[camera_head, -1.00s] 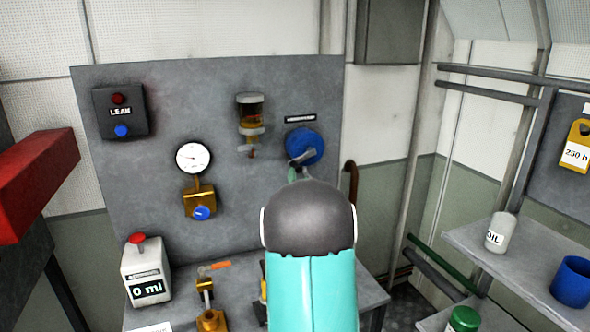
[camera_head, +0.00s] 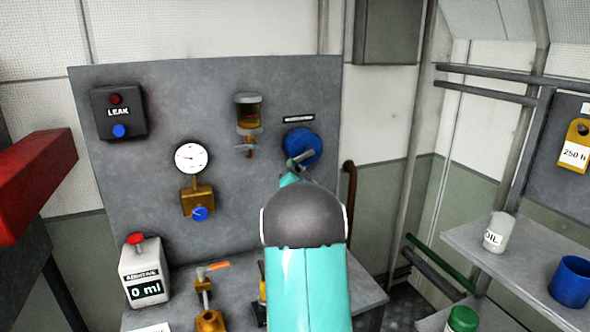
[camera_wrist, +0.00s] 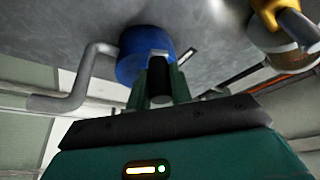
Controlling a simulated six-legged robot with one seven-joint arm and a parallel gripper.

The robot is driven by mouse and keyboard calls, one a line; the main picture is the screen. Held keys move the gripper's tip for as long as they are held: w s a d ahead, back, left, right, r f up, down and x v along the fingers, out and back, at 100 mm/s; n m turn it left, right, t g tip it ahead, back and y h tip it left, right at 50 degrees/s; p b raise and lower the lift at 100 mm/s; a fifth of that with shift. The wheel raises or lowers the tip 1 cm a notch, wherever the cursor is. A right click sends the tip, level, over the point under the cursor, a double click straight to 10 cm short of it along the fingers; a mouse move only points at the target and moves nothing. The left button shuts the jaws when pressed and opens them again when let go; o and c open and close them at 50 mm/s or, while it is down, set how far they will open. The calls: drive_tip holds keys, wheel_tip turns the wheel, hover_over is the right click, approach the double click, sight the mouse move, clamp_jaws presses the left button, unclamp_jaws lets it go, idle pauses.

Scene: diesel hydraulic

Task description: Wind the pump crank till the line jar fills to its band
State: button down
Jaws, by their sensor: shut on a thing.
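The pump (camera_head: 302,145) is a blue round housing on the right of the grey panel, with a grey crank (camera_head: 300,160) at its front. It also shows in the wrist view (camera_wrist: 135,65). My gripper (camera_head: 289,179) is at the crank, its green fingers (camera_wrist: 160,90) shut around the dark crank handle (camera_wrist: 158,76). My arm hides part of the bench.
Left of the jar are a gauge (camera_head: 193,158), a brass valve with a blue knob (camera_head: 200,213) and a leak box (camera_head: 119,112). An additive dispenser (camera_head: 145,270) reads 0 ml. A brown pipe (camera_head: 350,190) runs right of the pump. Shelves (camera_head: 470,240) stand at the right.

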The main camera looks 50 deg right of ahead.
drive_tip(key=shift+r, duration=0.1)
drive_tip(key=shift+w+a+r+m+g, duration=0.1)
drive_tip(key=shift+r+m+g, duration=0.3)
drive_tip(key=shift+m, duration=0.35)
drive_tip(key=shift+s+a+r+m+g, duration=0.1)
drive_tip(key=shift+r+m+g, duration=0.25)
drive_tip(key=shift+m, duration=0.35)
drive_tip(key=shift+w+a+r+m+g, duration=0.1)
drive_tip(key=shift+r+m+g, duration=0.15)
drive_tip(key=shift+r+m, duration=0.35)
drive_tip(key=shift+d+r+m+g, duration=0.1)
drive_tip(key=shift+r+m+g, duration=0.4)
drive_tip(key=shift+m, duration=0.7)
drive_tip(key=shift+d+r+m+g, duration=0.1)
drive_tip(key=shift+r+m+g, duration=0.2)
drive_tip(key=shift+r+m, duration=0.6)
drive_tip(key=shift+f+m, duration=0.2)
drive_tip(key=shift+m, duration=0.15)
drive_tip(key=c, duration=1.3)
unclamp_jaws()
drive_tip(key=shift+s, duration=0.2)
drive_tip(key=shift+o, duration=0.2)
drive_tip(key=shift+w, duration=0.1)
drive_tip(key=shift+a, duration=0.1)
drive_tip(key=r+v, duration=0.1)
drive_tip(key=v, duration=1.2)
drive_tip(key=shift+s+a+f, duration=0.2)
drive_tip(key=shift+s+f, duration=0.1)
drive_tip(key=shift+f, duration=0.1)
